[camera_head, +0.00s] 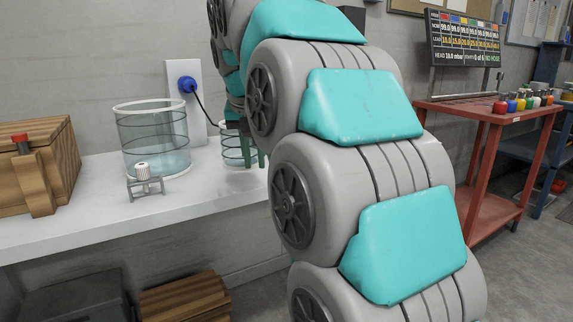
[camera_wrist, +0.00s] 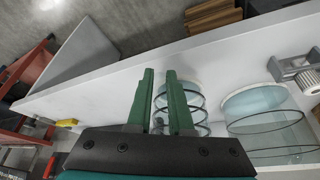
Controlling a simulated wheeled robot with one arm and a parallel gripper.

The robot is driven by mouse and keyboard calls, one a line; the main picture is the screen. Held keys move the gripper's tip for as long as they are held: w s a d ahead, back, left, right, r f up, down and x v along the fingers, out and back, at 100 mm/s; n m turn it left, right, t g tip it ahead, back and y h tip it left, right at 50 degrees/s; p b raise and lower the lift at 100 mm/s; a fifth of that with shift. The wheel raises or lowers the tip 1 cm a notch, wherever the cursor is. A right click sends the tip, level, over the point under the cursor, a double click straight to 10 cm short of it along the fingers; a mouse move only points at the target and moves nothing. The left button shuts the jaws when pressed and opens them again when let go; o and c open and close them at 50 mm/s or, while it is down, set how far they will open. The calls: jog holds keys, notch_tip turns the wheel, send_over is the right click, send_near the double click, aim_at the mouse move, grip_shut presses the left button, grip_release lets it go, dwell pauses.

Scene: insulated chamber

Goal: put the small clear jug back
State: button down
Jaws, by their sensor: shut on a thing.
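The small clear jug (camera_head: 232,152) is a see-through cylinder with dark rings, at the right part of the white counter beside my arm. It looks upright; I cannot tell whether its base touches the counter. My arm hides its right part. My gripper (camera_head: 252,157) has green fingers at the jug's right side. In the wrist view, my gripper (camera_wrist: 158,75) is shut on the jug with a narrow gap between the fingers, and the small jug (camera_wrist: 191,100) shows around and behind the right finger.
A larger clear jug (camera_head: 153,140) with water stands left on the white counter (camera_head: 85,215), behind a small metal stand with a white knob (camera_head: 142,172). A wooden box (camera_head: 60,160) is farther left. A blue plug (camera_head: 187,84) sits in the wall panel. A red table (camera_head: 480,112) holds several coloured bottles.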

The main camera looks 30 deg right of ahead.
jog(key=w+d, duration=0.1)
jog(key=d, duration=0.2)
jog(key=w+d, duration=0.2)
jog(key=d, duration=0.2)
jog(key=w+d+f+p, duration=0.1)
jog(key=d, duration=0.2)
jog(key=shift+w+d, duration=0.2)
jog(key=shift+w, duration=0.05)
jog(key=shift+f, duration=1.8)
jog(key=shift+f, duration=0.2)
jog(key=c, duration=0.8)
grip_release()
jog(key=p+v, duration=0.1)
jog(key=v, duration=1.1)
jog(key=shift+r, duration=0.2)
